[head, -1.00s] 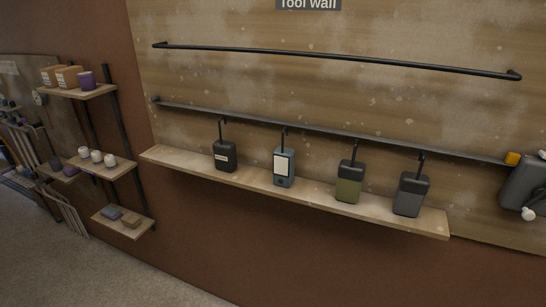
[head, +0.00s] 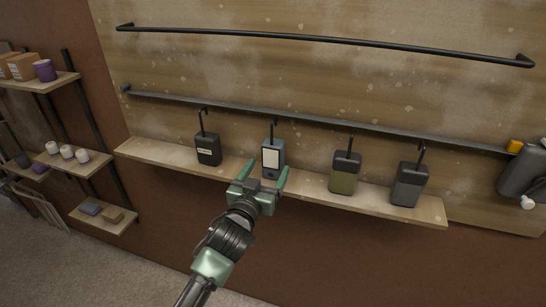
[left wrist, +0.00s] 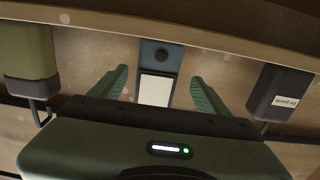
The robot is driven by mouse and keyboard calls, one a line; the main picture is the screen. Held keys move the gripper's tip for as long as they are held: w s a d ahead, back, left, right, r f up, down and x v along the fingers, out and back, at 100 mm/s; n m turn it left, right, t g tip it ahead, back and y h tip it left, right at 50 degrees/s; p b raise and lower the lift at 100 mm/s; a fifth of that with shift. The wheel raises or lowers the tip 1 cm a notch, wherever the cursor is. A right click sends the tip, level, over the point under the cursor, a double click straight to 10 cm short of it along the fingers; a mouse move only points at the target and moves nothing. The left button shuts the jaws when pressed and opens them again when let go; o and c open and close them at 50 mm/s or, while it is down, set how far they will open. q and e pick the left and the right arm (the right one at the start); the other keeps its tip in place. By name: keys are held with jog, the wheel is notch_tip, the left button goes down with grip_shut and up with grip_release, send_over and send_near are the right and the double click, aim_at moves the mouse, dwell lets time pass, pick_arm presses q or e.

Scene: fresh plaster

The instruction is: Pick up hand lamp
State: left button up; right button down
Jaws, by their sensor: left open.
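The hand lamp, a blue-grey block with a pale front panel and a black hook on top (head: 273,148), stands upright on the wooden wall shelf (head: 157,151). My left gripper (head: 266,167) is open and empty just in front of it, fingers pointing at the shelf. In the left wrist view, which is upside down, the lamp (left wrist: 155,88) appears between the two spread fingers, with a gap on each side. I cannot tell how much depth remains between fingertips and lamp. My right gripper is not in view.
Similar hooked blocks share the shelf: a black one (head: 208,149) to the left, an olive one (head: 344,174) and a dark grey one (head: 408,185) to the right. A black rail (head: 233,107) runs behind the hooks. Side shelves (head: 85,162) with small goods stand at left.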

aim_at(271, 167)
pick_arm(q)
jog(key=x, duration=0.4)
jog(key=shift+w+d+f, duration=0.2)
jog(key=shift+d+f, duration=0.05)
jog(key=shift+d, duration=0.05)
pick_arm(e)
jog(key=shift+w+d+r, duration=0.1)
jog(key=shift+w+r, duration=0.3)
pick_arm(q)
jog(key=c, duration=1.4)
grip_shut()
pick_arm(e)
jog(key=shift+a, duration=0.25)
